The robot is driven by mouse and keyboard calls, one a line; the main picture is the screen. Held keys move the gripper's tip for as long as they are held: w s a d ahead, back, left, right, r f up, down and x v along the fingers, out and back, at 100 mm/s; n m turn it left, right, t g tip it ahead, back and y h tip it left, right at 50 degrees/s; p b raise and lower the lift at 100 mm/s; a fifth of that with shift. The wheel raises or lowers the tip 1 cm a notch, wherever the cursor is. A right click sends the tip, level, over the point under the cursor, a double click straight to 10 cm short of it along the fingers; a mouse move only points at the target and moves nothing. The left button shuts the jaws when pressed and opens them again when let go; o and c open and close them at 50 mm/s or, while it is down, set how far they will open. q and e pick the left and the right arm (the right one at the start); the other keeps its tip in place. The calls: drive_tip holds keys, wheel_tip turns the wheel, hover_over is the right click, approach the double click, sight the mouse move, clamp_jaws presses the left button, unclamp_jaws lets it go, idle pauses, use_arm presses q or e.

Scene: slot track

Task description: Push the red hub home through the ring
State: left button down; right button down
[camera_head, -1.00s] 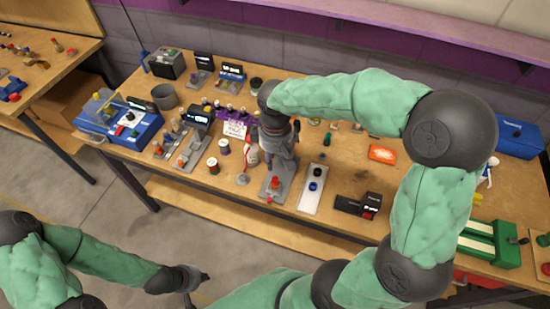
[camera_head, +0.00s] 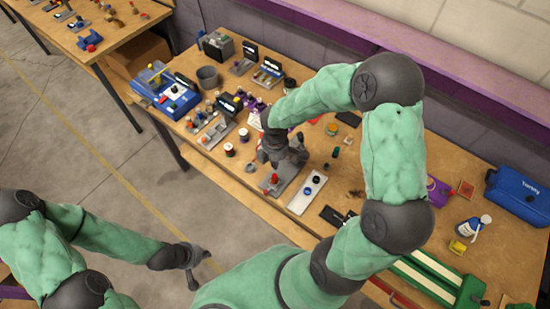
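The red hub (camera_head: 274,178) is a small red piece low on a grey plate (camera_head: 284,186) near the front edge of the workbench. My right gripper (camera_head: 283,158) is over the back part of this plate, just behind the hub. It looks apart from the hub, but contact cannot be told for sure. It hides the back of the plate, and I cannot make out the ring. Whether its fingers are spread or closed is too small to tell. My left gripper (camera_head: 199,268) hangs over the floor in front of the bench, its fingers apart and empty.
A white plate with blue and black knobs (camera_head: 307,192) lies close to the right of the grey plate. Left of it stand small spools (camera_head: 229,150) and grey fixtures (camera_head: 217,131). A green device (camera_head: 430,279) and a blue pouch (camera_head: 519,192) are at the right.

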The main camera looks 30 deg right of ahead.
sight(275, 176)
drive_tip(key=shift+a+f, duration=0.1)
drive_tip(key=shift+f, duration=0.2)
wheel_tip(275, 176, down, 6)
drive_tip(key=b, duration=0.5)
drive_tip(key=shift+r, duration=0.15)
drive_tip(key=shift+f+b, duration=0.5)
drive_tip(key=shift+b, duration=0.05)
drive_tip(key=shift+r+p, duration=1.45)
drive_tip(key=shift+r, duration=0.2)
drive_tip(key=shift+w+r, duration=0.1)
drive_tip(key=shift+r, duration=0.15)
wheel_tip(275, 176, up, 11)
drive_tip(key=shift+r, duration=0.1)
